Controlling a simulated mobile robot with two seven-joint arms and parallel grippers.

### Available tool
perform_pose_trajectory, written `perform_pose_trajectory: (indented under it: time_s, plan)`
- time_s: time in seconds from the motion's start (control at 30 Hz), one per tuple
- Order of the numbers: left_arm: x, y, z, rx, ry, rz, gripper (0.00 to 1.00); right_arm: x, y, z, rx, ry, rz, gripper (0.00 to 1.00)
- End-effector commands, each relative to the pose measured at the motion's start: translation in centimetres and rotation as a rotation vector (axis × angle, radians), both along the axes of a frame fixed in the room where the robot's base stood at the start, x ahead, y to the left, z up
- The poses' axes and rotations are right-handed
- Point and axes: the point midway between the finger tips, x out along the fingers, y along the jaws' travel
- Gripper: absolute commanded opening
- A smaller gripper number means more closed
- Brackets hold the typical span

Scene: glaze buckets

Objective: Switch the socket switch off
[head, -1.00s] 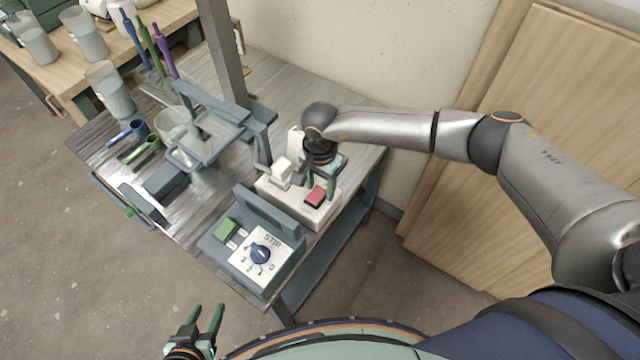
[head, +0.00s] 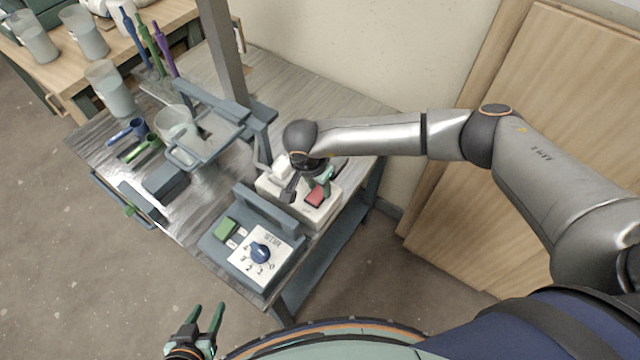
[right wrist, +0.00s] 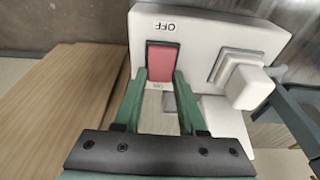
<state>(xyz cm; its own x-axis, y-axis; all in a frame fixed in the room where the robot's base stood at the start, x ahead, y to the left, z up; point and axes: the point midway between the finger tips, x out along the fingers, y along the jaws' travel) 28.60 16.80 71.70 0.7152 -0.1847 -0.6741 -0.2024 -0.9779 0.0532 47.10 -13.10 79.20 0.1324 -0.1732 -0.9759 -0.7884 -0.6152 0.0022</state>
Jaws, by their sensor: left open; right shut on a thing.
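The white socket block (head: 314,214) sits near the table's right front edge. Its red rocker switch (head: 315,196) also shows in the right wrist view (right wrist: 161,57), with OFF printed beyond it and a smaller mark at its near end. I cannot tell which way the rocker is tipped. My right gripper (right wrist: 161,74) is shut on the red switch, one green finger at each side. In the head view, my wrist partly hides the block's far part. My left gripper (head: 207,318) is open and empty, off the table at the bottom.
A white plug (right wrist: 248,88) stands in the block beside the switch. A grey control box (head: 262,285) with a blue dial (head: 261,253) and green button (head: 226,229) is in front. A grey post (head: 222,60) and mixer frame (head: 205,150) stand left.

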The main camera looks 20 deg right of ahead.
Motion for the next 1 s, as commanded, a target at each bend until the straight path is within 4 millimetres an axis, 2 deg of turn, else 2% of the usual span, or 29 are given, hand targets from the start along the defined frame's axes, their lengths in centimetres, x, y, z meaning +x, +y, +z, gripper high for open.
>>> perform_pose_trajectory:
  time_s: [0.2, 0.5, 0.53, 0.8, 1.0]
  plan:
    - [-0.01, 0.00, -0.97, 0.000, 0.000, 0.000, 0.50, -0.28, 0.33, -0.04, -0.109, -0.085, 0.002, 0.00]
    - [0.00, 0.00, -0.89, 0.000, 0.000, 0.000, 0.50, -0.28, 0.32, 0.06, -0.113, -0.090, -0.001, 0.00]
    - [0.00, 0.00, -0.89, 0.000, 0.000, 0.000, 0.50, -0.28, 0.32, 0.06, -0.114, -0.090, -0.002, 0.42]
    - [0.00, 0.00, -0.89, 0.000, 0.000, 0.000, 0.50, -0.27, 0.32, 0.05, -0.113, -0.090, 0.000, 0.70]
    - [0.00, 0.00, -0.89, 0.000, 0.000, 0.000, 0.50, -0.27, 0.33, 0.07, -0.113, -0.090, 0.000, 0.70]
